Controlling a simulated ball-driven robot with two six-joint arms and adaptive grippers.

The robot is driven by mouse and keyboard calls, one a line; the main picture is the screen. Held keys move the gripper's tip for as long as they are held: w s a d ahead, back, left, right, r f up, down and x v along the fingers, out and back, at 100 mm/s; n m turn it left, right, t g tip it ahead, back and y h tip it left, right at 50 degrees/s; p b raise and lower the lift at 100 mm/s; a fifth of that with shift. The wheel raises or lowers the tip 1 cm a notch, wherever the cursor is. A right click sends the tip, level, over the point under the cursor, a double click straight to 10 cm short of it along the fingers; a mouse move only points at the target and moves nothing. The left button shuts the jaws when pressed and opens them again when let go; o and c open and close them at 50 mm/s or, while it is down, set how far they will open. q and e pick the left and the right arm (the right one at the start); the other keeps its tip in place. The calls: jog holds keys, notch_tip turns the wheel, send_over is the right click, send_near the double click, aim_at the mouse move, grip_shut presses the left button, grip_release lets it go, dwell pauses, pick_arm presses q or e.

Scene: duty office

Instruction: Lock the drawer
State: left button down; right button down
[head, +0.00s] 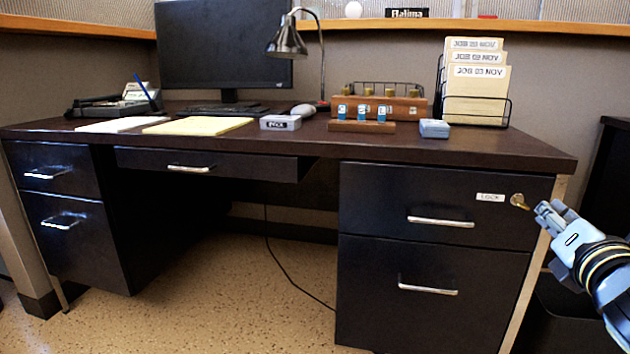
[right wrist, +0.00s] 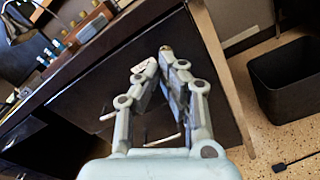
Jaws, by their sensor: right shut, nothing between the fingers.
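The top right drawer (head: 400,195) of the dark desk is closed flush, with a silver handle (head: 440,221). A white label reading LOCK (head: 490,197) is at its upper right. A brass key (head: 519,200) sits in the lock just right of the label. My right gripper (head: 540,210) is close to the right of the key, its fingers pointing at it. In the right wrist view the fingertips (right wrist: 158,62) are together and empty, with a small brass piece of the key (right wrist: 166,48) just beyond them. My left gripper is not in view.
A lower drawer (head: 430,300) is closed below. A black bin (right wrist: 290,85) stands on the floor right of the desk. The desktop holds a file rack (head: 506,112), a wooden stamp rack (head: 400,106), a small blue box (head: 434,128), a lamp (head: 287,42) and a monitor (head: 220,45).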

jog(key=x, duration=0.5)
jog(key=shift+w+r+p, duration=0.2)
jog(key=shift+w+p, duration=0.1)
jog(key=shift+w, duration=0.1)
jog(key=shift+w+d+f, duration=0.1)
jog(key=shift+w+f, duration=0.05)
jog(key=shift+w, duration=0.05)
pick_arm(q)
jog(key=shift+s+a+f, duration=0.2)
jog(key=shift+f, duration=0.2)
pick_arm(e)
jog(key=shift+f, duration=0.15)
